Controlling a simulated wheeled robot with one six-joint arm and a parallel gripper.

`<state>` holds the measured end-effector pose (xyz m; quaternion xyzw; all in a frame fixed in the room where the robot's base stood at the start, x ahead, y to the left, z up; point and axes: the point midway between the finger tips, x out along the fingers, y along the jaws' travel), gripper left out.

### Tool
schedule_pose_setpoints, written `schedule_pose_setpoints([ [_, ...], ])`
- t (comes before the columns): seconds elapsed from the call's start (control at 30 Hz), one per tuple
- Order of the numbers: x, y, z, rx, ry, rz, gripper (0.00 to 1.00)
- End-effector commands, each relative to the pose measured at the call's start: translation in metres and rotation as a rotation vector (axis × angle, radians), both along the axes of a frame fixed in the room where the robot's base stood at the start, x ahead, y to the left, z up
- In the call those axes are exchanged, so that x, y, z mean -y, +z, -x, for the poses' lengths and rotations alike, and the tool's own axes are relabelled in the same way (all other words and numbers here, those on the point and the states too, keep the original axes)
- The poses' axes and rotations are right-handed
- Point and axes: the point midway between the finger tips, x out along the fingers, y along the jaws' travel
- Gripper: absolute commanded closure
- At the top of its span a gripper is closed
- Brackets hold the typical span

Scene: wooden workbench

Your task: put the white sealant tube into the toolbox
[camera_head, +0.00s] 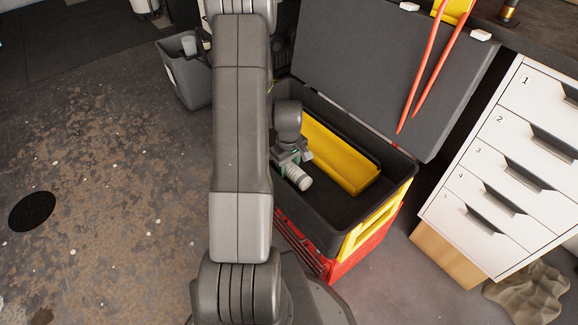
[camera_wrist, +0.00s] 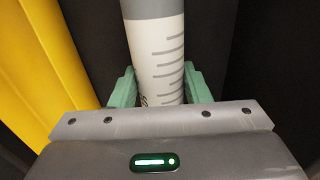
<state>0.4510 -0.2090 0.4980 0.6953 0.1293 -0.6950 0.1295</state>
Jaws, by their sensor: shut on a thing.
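The white sealant tube (camera_head: 298,176) is over the open toolbox (camera_head: 330,237) in the head view, within its rim. In the wrist view the tube (camera_wrist: 158,55) shows a grey band and dark scale marks, and it runs between the green fingers. My gripper (camera_head: 288,160) is shut on the tube. In the wrist view the gripper (camera_wrist: 157,88) has one finger on each side of it. The tube's far end runs out of the wrist view. I cannot tell whether the tube touches the toolbox floor. My arm hides the toolbox's left part.
A yellow tray (camera_head: 335,155) lies inside the toolbox along its back, and shows at left in the wrist view (camera_wrist: 38,70). The raised lid (camera_head: 350,60) stands behind. A white drawer cabinet (camera_head: 510,165) is at right. A grey bin (camera_head: 187,80) stands at upper left.

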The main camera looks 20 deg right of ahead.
Motion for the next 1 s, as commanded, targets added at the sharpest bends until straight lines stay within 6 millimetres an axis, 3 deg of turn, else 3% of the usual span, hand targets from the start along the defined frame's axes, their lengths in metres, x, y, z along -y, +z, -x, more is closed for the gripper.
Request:
schedule_pose_setpoints([
  [0.07,0.000,-0.003,0.000,0.000,0.000,0.000,0.92],
  [0.1,0.000,-0.004,0.000,0.000,0.000,0.000,0.55],
  [0.2,0.000,-0.003,0.000,0.000,0.000,0.000,0.36],
  [0.57,0.000,0.001,0.000,0.000,0.000,0.000,0.35],
  [0.67,0.000,0.014,-0.001,0.003,0.000,0.001,0.35],
  [1.0,0.000,0.087,-0.001,0.004,0.000,0.001,0.35],
])
